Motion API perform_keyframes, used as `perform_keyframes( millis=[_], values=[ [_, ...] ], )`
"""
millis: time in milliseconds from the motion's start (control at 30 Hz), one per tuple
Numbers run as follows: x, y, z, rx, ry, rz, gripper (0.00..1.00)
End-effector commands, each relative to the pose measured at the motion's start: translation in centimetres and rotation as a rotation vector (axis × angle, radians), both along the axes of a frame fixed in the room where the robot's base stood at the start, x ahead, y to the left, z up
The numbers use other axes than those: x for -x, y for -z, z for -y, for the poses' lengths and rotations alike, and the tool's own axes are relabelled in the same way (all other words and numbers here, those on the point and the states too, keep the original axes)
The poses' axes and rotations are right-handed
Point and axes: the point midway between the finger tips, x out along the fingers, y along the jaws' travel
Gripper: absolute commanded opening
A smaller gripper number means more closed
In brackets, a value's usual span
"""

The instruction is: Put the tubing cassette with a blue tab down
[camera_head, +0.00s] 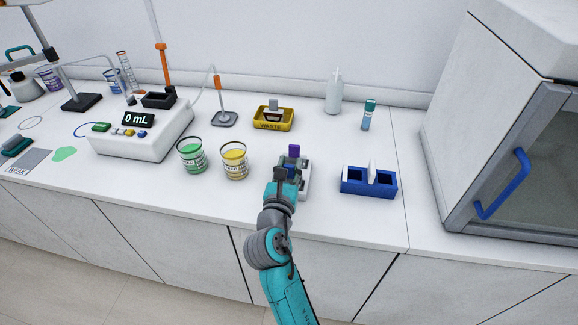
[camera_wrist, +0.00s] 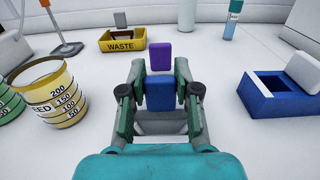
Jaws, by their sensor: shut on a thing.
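My gripper (camera_wrist: 160,100) is shut on the blue tab (camera_wrist: 160,94) of the tubing cassette, which sits between its two fingers. A purple block (camera_wrist: 160,57) shows just beyond the fingertips, also in the head view (camera_head: 294,150). A pale grey body (camera_head: 305,180) shows beside and beneath the gripper, mostly covered. Whether the cassette touches anything below cannot be told.
A blue two-slot holder (camera_head: 369,188) with a pale upright plate stands right. Yellow (camera_head: 234,165) and green (camera_head: 191,160) beakers stand left. Behind are a yellow WASTE tray (camera_head: 274,126) holding a grey-tabbed piece, a bottle (camera_head: 334,95) and a vial (camera_head: 368,117). Bench between gripper and holder is clear.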

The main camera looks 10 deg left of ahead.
Motion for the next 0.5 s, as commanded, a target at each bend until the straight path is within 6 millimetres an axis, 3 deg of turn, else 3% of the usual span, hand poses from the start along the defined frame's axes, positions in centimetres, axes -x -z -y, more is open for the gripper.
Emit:
perform_keyframes(
  millis=[67,100,167,500],
  values=[
    [0.00,0.26,0.00,0.001,0.000,-0.001,0.00],
    [0.00,0.24,0.00,0.001,0.000,-0.001,0.39],
    [0.00,0.23,0.00,0.001,0.000,-0.001,0.54],
    [0.00,0.08,0.00,0.000,0.000,0.000,0.56]
  ],
)
